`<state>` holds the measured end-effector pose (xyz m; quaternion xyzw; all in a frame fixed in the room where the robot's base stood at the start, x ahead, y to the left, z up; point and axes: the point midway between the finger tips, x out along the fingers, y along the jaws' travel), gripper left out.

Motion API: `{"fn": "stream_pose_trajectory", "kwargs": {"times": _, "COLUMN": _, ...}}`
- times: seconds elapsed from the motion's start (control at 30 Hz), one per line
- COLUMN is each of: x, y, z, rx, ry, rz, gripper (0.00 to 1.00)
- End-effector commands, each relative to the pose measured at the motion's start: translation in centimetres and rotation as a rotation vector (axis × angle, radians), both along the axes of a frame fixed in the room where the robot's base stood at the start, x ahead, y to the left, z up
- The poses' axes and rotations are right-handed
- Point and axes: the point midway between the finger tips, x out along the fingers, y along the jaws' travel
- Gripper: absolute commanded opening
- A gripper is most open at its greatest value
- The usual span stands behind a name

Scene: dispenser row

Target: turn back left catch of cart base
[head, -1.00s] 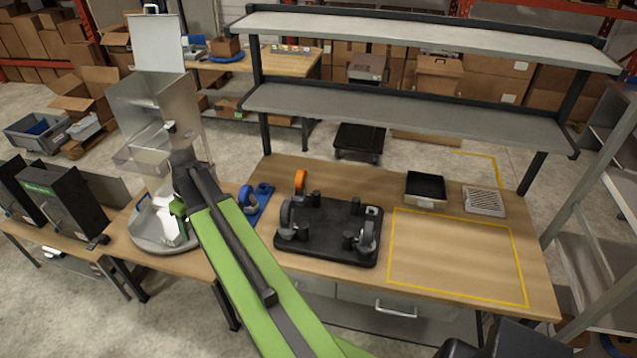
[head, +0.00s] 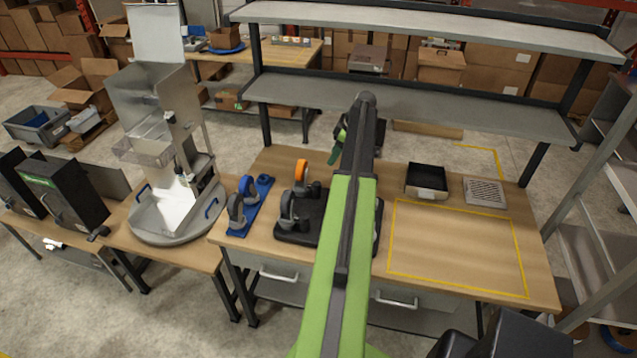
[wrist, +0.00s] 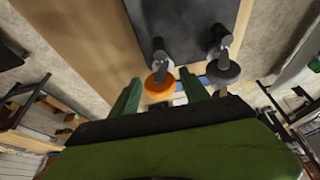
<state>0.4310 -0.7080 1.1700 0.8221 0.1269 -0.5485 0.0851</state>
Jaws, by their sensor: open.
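The cart base is a black plate (head: 292,237) lying on the wooden bench with casters standing up from it; it also shows at the top of the wrist view (wrist: 185,22). Its back left caster has an orange wheel (head: 301,171), and the front left one has a grey wheel (head: 289,209). My gripper (head: 342,143) is over the bench's back part, right of the orange wheel in the head view. In the wrist view my open green fingers (wrist: 160,77) frame the orange wheel (wrist: 158,88), with nothing held. The catch is too small to tell. My arm hides the plate's right part.
A black tray (head: 427,179) and a vented plate (head: 485,197) lie at the back right. The yellow-outlined area (head: 457,250) is empty. A two-level shelf (head: 410,117) stands behind the bench.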

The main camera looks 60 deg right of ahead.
Motion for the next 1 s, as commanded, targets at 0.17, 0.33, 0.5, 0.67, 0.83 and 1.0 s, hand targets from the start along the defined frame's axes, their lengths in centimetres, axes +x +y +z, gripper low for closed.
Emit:
{"fn": "stream_pose_trajectory", "kwargs": {"times": 0.17, "x": 1.1, "y": 0.3, "z": -3.7, "rx": -0.001, "ry": 0.001, "rz": 0.001, "gripper": 0.54}}
{"fn": "stream_pose_trajectory", "kwargs": {"times": 0.33, "x": 2.4, "y": 0.7, "z": -7.3, "rx": 0.0, "ry": 0.001, "rz": 0.0, "gripper": 0.54}}
{"fn": "stream_pose_trajectory", "kwargs": {"times": 0.5, "x": 3.8, "y": 1.2, "z": -10.8, "rx": -0.001, "ry": 0.001, "rz": 0.001, "gripper": 0.54}}
{"fn": "stream_pose_trajectory", "kwargs": {"times": 0.67, "x": 5.1, "y": 1.6, "z": -13.9, "rx": 0.0, "ry": 0.001, "rz": 0.0, "gripper": 0.54}}
{"fn": "stream_pose_trajectory", "kwargs": {"times": 0.83, "x": 5.9, "y": 1.8, "z": -15.4, "rx": 0.0, "ry": 0.001, "rz": -0.001, "gripper": 0.54}}
{"fn": "stream_pose_trajectory", "kwargs": {"times": 1.0, "x": 6.0, "y": 1.9, "z": -15.2, "rx": 0.0, "ry": 0.001, "rz": -0.001, "gripper": 0.54}}
